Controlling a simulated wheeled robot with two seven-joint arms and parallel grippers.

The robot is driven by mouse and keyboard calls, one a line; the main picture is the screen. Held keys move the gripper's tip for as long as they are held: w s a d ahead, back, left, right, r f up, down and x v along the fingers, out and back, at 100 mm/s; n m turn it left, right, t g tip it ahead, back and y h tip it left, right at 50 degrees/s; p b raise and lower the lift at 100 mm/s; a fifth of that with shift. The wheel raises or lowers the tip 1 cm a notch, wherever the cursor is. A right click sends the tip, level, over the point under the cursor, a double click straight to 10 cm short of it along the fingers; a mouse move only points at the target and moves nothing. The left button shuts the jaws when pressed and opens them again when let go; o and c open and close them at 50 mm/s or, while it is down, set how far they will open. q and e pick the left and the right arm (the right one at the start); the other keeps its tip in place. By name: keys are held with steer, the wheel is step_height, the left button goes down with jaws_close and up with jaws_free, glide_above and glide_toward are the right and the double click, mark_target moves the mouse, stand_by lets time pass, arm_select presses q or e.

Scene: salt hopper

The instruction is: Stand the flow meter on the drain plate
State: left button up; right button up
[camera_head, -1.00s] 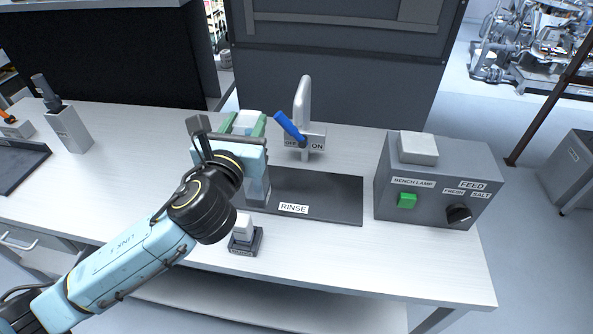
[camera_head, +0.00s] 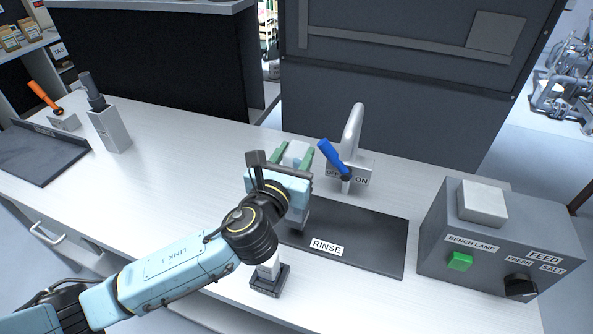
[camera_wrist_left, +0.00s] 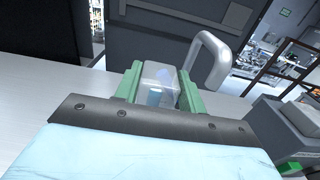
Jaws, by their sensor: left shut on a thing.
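My left gripper (camera_head: 292,160) has green fingers shut on a see-through, pale grey block, which I take to be the flow meter (camera_head: 298,212). It looks upright, and a blue patch shows in it in the left wrist view (camera_wrist_left: 157,86). It is at the left end of the flat black plate marked RINSE (camera_head: 365,240), seemingly the drain plate. My wrist hides part of its lower body, and I cannot tell whether its foot touches the plate. My right gripper is not in view.
A tap with a blue lever (camera_head: 336,158) stands behind the plate. A grey control box (camera_head: 480,235) is to the right. A small white piece on a black base (camera_head: 268,280) stands in front, partly behind my wrist.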

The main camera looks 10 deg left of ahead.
arm_select(q)
steer(key=shift+f+b, duration=0.3)
steer(key=shift+f, duration=1.25)
steer(key=shift+f, duration=0.1)
steer(key=o, duration=1.2)
steer(key=s+a, duration=0.2)
steer(key=s, duration=0.9)
steer(key=shift+s+a, duration=0.2)
steer(key=shift+s, duration=0.2)
